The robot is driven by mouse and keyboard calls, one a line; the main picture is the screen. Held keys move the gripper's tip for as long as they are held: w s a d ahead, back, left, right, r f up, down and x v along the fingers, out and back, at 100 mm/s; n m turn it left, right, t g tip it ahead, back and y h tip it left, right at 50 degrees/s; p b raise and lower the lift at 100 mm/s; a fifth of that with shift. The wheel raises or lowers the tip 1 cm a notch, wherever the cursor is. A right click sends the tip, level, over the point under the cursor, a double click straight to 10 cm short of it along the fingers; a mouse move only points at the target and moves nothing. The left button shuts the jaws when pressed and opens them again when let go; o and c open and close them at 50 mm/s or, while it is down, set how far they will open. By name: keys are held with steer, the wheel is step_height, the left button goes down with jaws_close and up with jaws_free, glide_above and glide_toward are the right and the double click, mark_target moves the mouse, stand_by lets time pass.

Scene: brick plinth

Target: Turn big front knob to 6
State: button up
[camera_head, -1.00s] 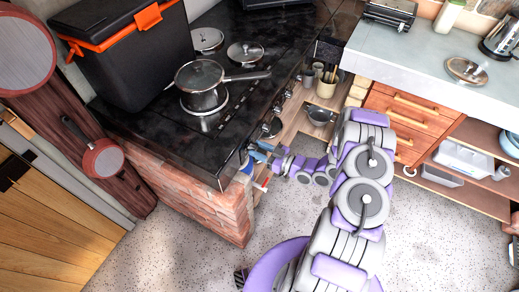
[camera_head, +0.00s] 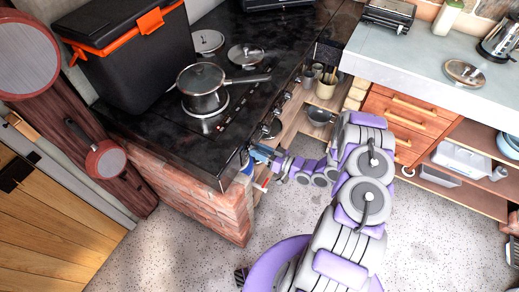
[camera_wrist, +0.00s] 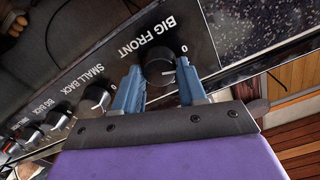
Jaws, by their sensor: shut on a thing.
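The black big front knob (camera_wrist: 159,68) is on the stove's dark control panel, beside the label "BIG FRONT", which appears tilted in the wrist view. A "0" mark shows to its upper right. A short pale mark shows on the knob's right part, but I cannot read its setting. My gripper (camera_wrist: 160,80) has one blue finger on each side of this knob and is shut on it. In the head view my gripper (camera_head: 259,156) is at the front right corner of the stove (camera_head: 150,133), and the knob is hidden there.
Other knobs, such as the small back knob (camera_wrist: 94,99), line the panel to the left. A lidded pot (camera_head: 202,90) stands on the cooktop with its handle pointing right. A black cooler (camera_head: 130,55) is behind. A drawer cabinet (camera_head: 410,115) stands right; speckled floor is clear in front.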

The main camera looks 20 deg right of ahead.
steer(key=m, duration=0.3)
steer(key=shift+w+d+m+p, duration=0.1)
steer(key=shift+d+m+p, duration=0.1)
steer(key=shift+m+p, duration=0.2)
steer(key=m, duration=0.4)
steer(key=shift+m, duration=0.3)
steer(key=m, duration=0.4)
steer(key=shift+w+f, duration=0.1)
steer(key=shift+f, duration=0.05)
steer(key=m, duration=0.8)
steer(key=shift+f+m, duration=0.15)
steer(key=shift+m, duration=0.15)
steer(key=m, duration=0.3)
steer(key=shift+f+m, duration=0.1)
steer(key=shift+m, duration=0.2)
steer(key=m, duration=0.3)
steer(key=shift+a+m, duration=0.1)
steer(key=shift+m, duration=0.2)
steer(key=shift+s+f+m, duration=0.1)
steer(key=shift+s+m, duration=0.05)
steer(key=shift+m, duration=0.75)
steer(key=shift+s+m, duration=0.1)
steer(key=shift+m, duration=0.8)
